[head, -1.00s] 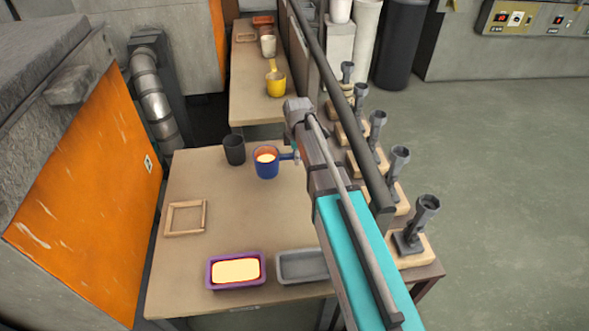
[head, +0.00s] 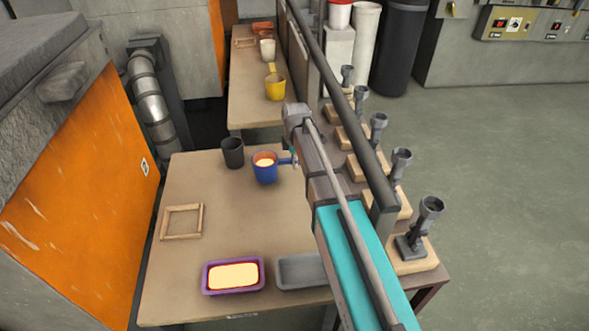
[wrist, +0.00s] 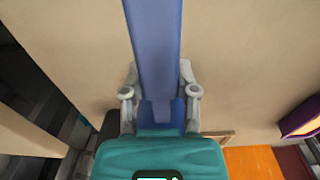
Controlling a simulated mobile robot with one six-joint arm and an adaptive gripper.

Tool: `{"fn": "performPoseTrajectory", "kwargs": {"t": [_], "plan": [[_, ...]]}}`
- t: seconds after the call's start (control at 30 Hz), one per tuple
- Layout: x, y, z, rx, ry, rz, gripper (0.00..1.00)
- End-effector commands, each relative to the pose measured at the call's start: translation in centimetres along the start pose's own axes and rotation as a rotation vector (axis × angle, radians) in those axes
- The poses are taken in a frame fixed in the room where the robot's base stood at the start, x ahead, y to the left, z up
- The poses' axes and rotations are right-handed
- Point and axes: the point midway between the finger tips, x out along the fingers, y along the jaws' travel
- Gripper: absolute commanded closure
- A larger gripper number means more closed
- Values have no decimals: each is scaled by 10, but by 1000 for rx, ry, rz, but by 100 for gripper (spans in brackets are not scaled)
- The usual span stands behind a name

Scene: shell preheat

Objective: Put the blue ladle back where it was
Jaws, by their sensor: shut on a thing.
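The blue ladle (head: 266,173) is over the far part of the near table in the head view, its cup mouth up with bright glowing contents inside. Its handle points right to my gripper (head: 293,158), which is shut on it. In the wrist view the blue handle (wrist: 153,45) runs up the picture from between the fingers of my gripper (wrist: 158,95). I cannot tell whether the ladle touches the table. A square wooden frame (head: 182,237) lies empty on the left of the table (head: 225,215).
A dark cup (head: 232,153) stands just left of the ladle. A purple mould (head: 205,278) with glowing contents and a grey tray (head: 300,270) are at the near edge. Several grey stands (head: 428,215) line the right. A yellow ladle (head: 275,89) is on the far table. The near table's middle is clear.

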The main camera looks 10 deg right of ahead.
Motion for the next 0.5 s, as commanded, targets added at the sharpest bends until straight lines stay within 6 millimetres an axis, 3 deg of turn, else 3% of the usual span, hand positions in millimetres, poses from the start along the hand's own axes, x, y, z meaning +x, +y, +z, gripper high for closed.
{"fn": "performPoseTrajectory", "kwargs": {"t": [0.2,0.5], "plan": [[22,-1,0,-1,1,0,100],[26,-1,0,-1,1,0,100]]}}
